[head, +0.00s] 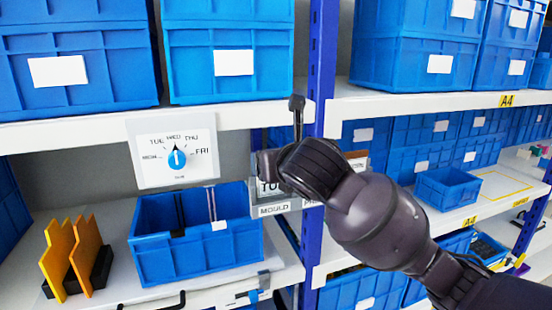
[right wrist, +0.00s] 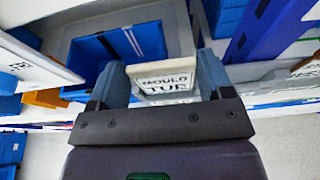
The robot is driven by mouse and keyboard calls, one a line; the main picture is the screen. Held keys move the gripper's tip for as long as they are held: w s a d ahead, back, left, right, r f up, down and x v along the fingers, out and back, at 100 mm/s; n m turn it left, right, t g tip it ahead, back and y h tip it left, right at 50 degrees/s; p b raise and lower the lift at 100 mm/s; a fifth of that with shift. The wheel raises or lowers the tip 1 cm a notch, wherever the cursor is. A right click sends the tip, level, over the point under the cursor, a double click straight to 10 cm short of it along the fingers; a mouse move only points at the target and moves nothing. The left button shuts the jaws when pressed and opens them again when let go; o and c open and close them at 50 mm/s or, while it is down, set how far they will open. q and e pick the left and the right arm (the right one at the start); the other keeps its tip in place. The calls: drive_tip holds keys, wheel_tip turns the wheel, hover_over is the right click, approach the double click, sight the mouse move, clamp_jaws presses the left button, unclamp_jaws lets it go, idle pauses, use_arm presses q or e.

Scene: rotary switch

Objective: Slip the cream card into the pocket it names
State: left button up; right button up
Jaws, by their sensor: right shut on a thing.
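My right gripper (head: 270,168) comes in from the right in the head view, in front of the shelf edge. It is shut on the cream card (right wrist: 165,68), which sits between its two fingers in the right wrist view. There the words MOULD and TUE show at the card. In the head view a clear grey pocket labelled MOULD (head: 273,210) is just below the gripper, with part of the word TUE above the label. The gripper hides part of this pocket, and I cannot tell how far the card is inside it. My left gripper is not in view.
A blue post (head: 322,70) rises close behind my arm.

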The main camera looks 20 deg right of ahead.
drive_tip(key=o, duration=0.9)
drive_tip(key=shift+s, duration=0.1)
use_arm(q)
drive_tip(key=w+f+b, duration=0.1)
drive_tip(key=b, duration=0.2)
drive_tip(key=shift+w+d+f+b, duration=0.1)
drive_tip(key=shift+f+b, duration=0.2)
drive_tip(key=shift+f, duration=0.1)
use_arm(e)
drive_tip(key=v, duration=1)
drive_tip(key=shift+s+r, duration=0.15)
drive_tip(key=shift+s, duration=0.15)
